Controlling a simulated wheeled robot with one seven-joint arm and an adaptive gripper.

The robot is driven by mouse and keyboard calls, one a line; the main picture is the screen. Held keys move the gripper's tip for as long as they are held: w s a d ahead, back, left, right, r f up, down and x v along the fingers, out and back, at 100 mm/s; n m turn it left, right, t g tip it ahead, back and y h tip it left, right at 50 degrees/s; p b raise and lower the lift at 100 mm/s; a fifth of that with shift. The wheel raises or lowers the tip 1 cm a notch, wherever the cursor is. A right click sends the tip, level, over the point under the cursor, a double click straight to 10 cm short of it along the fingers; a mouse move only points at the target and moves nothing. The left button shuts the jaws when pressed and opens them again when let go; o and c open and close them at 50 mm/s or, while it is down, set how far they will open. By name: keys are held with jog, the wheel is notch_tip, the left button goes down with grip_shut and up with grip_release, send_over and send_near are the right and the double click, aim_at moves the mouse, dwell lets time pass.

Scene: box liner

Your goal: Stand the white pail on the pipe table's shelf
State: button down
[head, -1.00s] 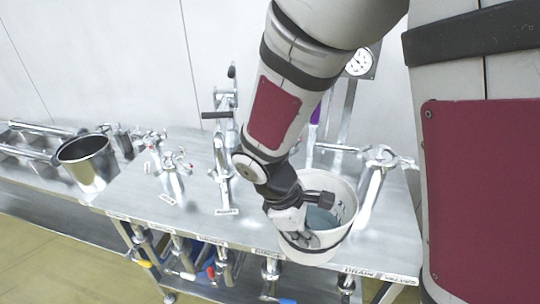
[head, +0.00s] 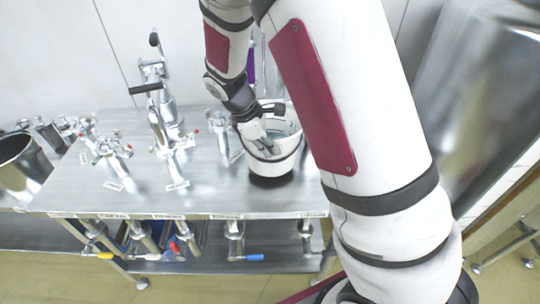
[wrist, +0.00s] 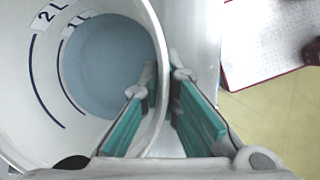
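The white pail (head: 277,160) is upright over the right part of the metal pipe table's top (head: 225,198), with a dark shadow directly under it. I cannot tell for sure whether its base touches the top. In the wrist view the pail (wrist: 35,100) shows volume marks and a blue-grey floor. My gripper (wrist: 163,78) straddles its wall, one teal-padded finger inside and one outside, tips closed on it. In the head view my gripper (head: 262,147) is at the pail's left rim. The table's lower shelf (head: 215,262) shows below the top.
Pipe fittings and valves (head: 165,125) stand left of the pail. A steel pot (head: 20,165) is at far left. Valve handles, one blue (head: 254,257), hang between top and shelf. A large steel container (head: 480,100) stands at right.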

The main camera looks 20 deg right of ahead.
aim_at(272, 160)
jog(key=shift+f+p, duration=0.35)
jog(key=shift+f, duration=1.4)
jog(key=c, duration=1.8)
grip_release()
